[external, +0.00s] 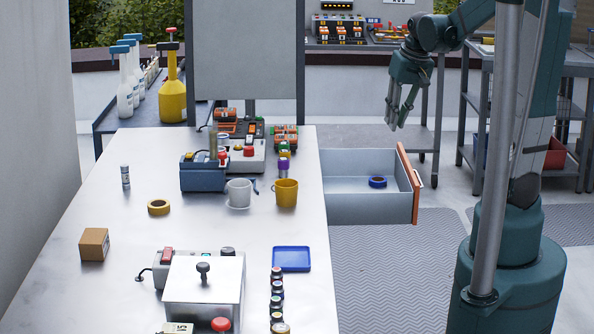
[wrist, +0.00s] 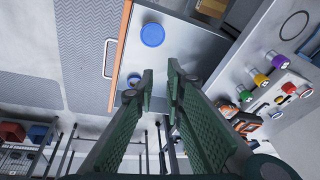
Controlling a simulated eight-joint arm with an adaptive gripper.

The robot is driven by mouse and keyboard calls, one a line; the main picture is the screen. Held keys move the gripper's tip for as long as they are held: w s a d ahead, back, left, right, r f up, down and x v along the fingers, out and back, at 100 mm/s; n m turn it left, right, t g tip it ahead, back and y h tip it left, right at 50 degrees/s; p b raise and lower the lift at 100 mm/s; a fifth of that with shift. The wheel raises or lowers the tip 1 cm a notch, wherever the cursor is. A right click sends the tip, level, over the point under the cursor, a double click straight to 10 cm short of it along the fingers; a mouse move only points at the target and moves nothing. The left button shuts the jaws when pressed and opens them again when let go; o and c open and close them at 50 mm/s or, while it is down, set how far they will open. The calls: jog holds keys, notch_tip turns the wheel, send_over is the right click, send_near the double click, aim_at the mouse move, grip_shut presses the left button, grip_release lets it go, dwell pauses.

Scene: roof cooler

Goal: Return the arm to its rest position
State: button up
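My gripper (external: 398,124) hangs in the air above and to the right of the open drawer (external: 350,207) in the external view, fingers pointing down. In the wrist view its two green fingers (wrist: 161,88) stand apart with a gap between them, and nothing is held. The arm is raised and bent out from its base at the right. A blue ring (external: 377,182) lies inside the drawer. In the wrist view a round blue thing (wrist: 152,35) shows in the drawer, with a smaller blue thing near it.
The drawer's orange front (external: 408,184) sticks out right of the metal table (external: 120,240). A grey cart (external: 465,150) stands behind my arm.

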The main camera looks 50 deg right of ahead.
jog(key=s+a+r+n+t, duration=0.2)
jog(key=s+a, duration=0.2)
jog(key=a, duration=0.5)
jog(key=s+a+r+n+t, duration=0.2)
jog(key=s+a+r+n, duration=0.1)
jog(key=a, duration=0.7)
jog(key=shift+s+a+r, duration=0.2)
jog(key=shift+s+r, duration=0.15)
jog(key=shift+s, duration=0.55)
